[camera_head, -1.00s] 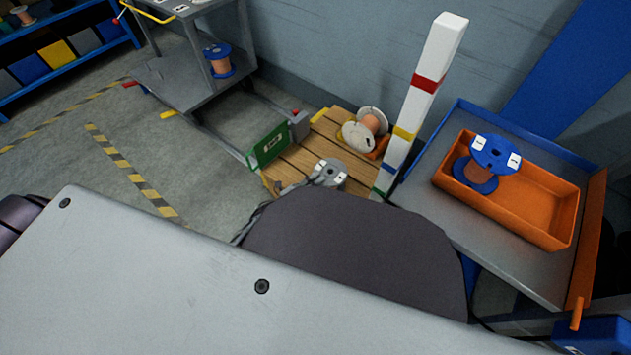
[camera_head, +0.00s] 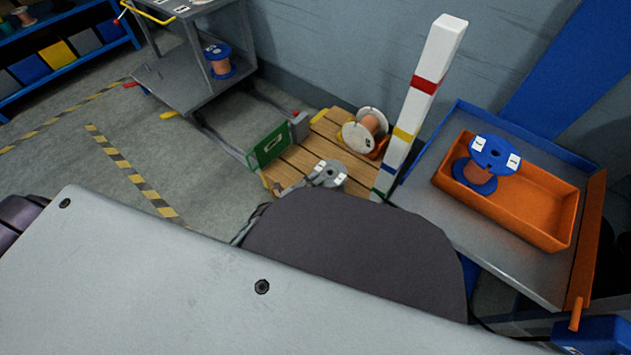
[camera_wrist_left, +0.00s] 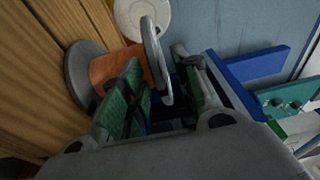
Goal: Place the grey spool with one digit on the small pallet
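The grey spool (camera_head: 329,173) stands on end at the near edge of the small wooden pallet (camera_head: 300,159); its upper flange faces up with white labels, too small to read. In the left wrist view the spool's copper winding (camera_wrist_left: 112,68) shows between two grey flanges, the lower one against the wood. My left gripper (camera_wrist_left: 163,88) is open, its green-padded fingers on either side of the upper flange, with visible gaps. In the head view the gripper (camera_head: 298,184) is mostly hidden behind my own arm, beside the spool. My right gripper is not in view.
A white-flanged spool (camera_head: 364,129) lies at the pallet's back right. A green plate (camera_head: 269,145) stands at its left. A striped post (camera_head: 424,100) rises on the right, beside a grey table (camera_head: 420,197) with an orange bin (camera_head: 540,212) holding a blue spool (camera_head: 495,153).

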